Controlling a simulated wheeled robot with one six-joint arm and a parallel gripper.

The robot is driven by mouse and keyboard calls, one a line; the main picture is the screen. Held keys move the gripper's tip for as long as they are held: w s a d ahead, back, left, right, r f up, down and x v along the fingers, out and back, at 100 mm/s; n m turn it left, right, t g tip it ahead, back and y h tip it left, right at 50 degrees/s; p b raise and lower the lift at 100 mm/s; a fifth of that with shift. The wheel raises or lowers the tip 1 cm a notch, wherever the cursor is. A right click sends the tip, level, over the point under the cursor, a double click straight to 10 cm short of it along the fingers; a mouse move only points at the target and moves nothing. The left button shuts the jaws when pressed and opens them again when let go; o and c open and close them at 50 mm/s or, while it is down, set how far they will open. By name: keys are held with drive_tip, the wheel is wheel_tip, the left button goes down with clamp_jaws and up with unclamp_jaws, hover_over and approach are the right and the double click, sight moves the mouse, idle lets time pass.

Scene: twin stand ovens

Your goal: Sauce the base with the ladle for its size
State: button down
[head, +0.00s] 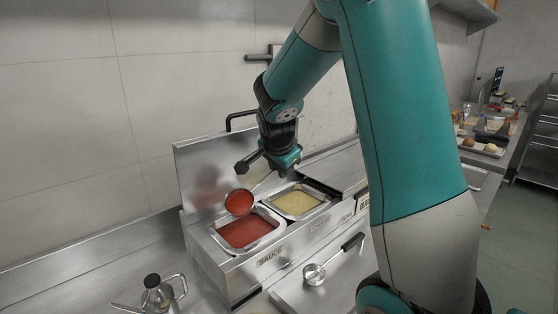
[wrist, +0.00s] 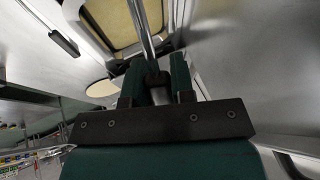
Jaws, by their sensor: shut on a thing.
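My gripper (head: 268,165) is shut on a ladle (head: 239,202) above the sauce well. The ladle's round bowl is full of red sauce and hangs over the back left of the red sauce pan (head: 246,231). In the wrist view my gripper (wrist: 156,75) has its two dark fingers around the ladle's handle, whose metal shaft (wrist: 145,38) runs up between them. A second ladle (head: 314,274), with a small metal bowl and black handle, lies on the counter in front of the well.
A pan of pale yellow contents (head: 296,203) sits right of the sauce pan. The raised steel lid (head: 205,178) stands behind the well. Trays of food (head: 482,146) are on the far right counter.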

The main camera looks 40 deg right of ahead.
drive_tip(key=shift+s+d+r+m+g+y+p, duration=0.15)
drive_tip(key=shift+g+y+p, duration=0.5)
drive_tip(key=shift+p, duration=1.1)
drive_tip(key=shift+d+m+g+y+p, duration=0.25)
drive_tip(key=shift+g+y+p, duration=0.35)
drive_tip(key=shift+p, duration=1.1)
drive_tip(key=shift+d+f+g+y+p, duration=0.1)
drive_tip(key=shift+f+g+y+p, duration=0.2)
drive_tip(key=shift+g+p, duration=0.65)
drive_tip(key=shift+s, duration=0.1)
